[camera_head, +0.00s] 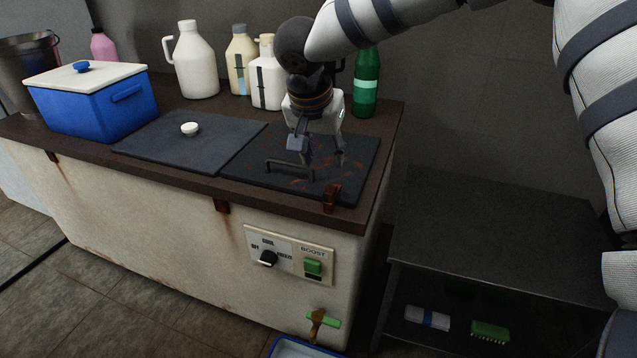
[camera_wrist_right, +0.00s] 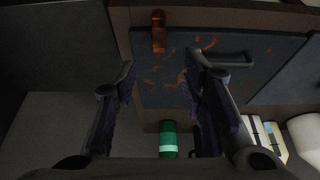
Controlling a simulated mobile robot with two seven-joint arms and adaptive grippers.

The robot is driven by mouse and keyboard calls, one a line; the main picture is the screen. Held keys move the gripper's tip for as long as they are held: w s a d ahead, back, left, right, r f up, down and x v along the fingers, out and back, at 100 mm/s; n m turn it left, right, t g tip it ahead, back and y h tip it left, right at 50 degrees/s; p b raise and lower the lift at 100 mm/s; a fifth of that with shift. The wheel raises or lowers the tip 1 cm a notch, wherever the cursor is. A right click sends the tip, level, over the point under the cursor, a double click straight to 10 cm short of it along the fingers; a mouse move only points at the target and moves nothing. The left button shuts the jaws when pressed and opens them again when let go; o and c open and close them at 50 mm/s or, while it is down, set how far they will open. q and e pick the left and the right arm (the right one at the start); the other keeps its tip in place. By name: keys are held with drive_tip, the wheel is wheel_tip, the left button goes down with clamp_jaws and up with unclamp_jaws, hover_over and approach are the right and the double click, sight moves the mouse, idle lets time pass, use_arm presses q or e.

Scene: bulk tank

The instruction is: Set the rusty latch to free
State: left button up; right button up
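The rusty latch (camera_head: 331,197) is a small orange-brown piece at the front edge of the dark, rust-streaked right lid (camera_head: 355,165). In the right wrist view the latch (camera_wrist_right: 158,32) shows at the top, beyond the fingers. Whether it is locked or free I cannot tell. My right gripper (camera_head: 320,152) points down above the right lid, behind the latch and apart from it. In the wrist view its two fingers (camera_wrist_right: 161,65) are spread with nothing between the tips. My left gripper is not in view.
The lid's bar handle (camera_head: 290,166) is close to my right gripper. A green bottle (camera_head: 366,85) and white jugs (camera_head: 197,62) stand behind. A blue cooler (camera_head: 92,105) stands left. The switch panel (camera_head: 289,257) is on the front. A dark shelf (camera_head: 480,230) stands right.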

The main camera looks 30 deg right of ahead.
sight(330, 189)
drive_tip(key=b+x, duration=0.1)
drive_tip(key=x, duration=1.1)
drive_tip(key=shift+s+f, duration=0.1)
drive_tip(key=shift+s, duration=0.05)
drive_tip(key=shift+c, duration=0.5)
clamp_jaws()
